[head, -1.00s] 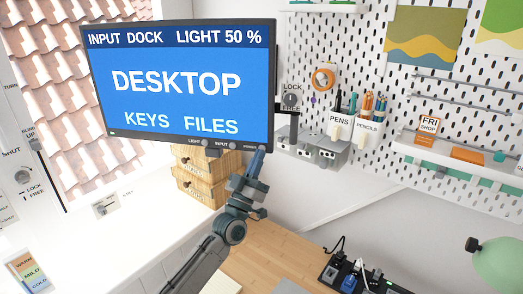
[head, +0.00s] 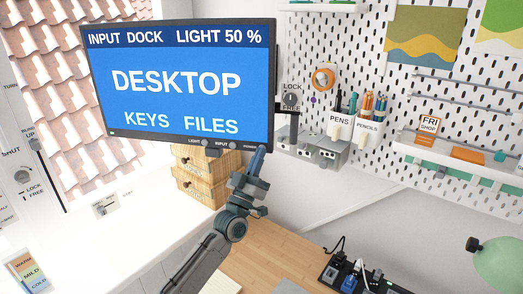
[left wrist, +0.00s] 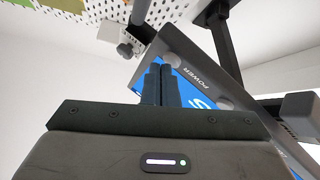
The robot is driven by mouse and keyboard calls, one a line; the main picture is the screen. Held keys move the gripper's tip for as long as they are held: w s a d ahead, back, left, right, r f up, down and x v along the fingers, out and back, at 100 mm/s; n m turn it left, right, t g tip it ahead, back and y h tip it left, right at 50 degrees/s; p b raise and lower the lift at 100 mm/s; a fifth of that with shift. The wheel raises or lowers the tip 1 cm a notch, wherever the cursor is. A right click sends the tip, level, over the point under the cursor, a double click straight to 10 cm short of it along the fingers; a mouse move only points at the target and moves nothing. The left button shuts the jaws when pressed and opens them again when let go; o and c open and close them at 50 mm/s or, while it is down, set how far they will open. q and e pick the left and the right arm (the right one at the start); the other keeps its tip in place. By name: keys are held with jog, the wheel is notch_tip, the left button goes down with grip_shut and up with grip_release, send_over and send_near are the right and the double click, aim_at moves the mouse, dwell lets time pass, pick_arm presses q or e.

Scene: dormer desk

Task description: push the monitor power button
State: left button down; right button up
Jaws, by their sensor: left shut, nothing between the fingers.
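The monitor (head: 180,85) is lit, with a blue screen reading DESKTOP, KEYS and FILES. Its lower bezel carries the labels LIGHT, INPUT and POWER; the POWER label also shows in the left wrist view (left wrist: 196,77). My left gripper (head: 259,152) is shut and empty, its fingertips at the lower right corner of the monitor, over the POWER end of the bezel. In the left wrist view its fingers (left wrist: 160,80) overlap the monitor edge beside that label. My right gripper is out of view.
Round knobs for LIGHT (head: 205,142) and INPUT (head: 233,146) sit left of the fingertips. Wooden drawers (head: 195,180) stand behind my arm. The monitor arm's LOCK/FREE knob (head: 291,100) is to the right. A power strip (head: 350,276) lies on the desk at lower right.

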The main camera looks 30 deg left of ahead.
pick_arm(q)
jog(key=shift+w, duration=0.1)
dwell(0.3)
jog(key=shift+s+d+p, duration=0.15)
jog(key=shift+s+p, duration=0.25)
jog(key=shift+s, duration=0.15)
jog(key=shift+s+d+p, duration=0.35)
jog(key=shift+s+p, duration=0.15)
jog(key=shift+s, duration=0.45)
jog(key=shift+s+d+p, duration=0.35)
jog(key=shift+s+p, duration=0.2)
jog(key=shift+s, duration=0.35)
jog(key=shift+s+d+p, duration=0.35)
jog(key=shift+s+p, duration=0.15)
jog(key=shift+s, duration=0.45)
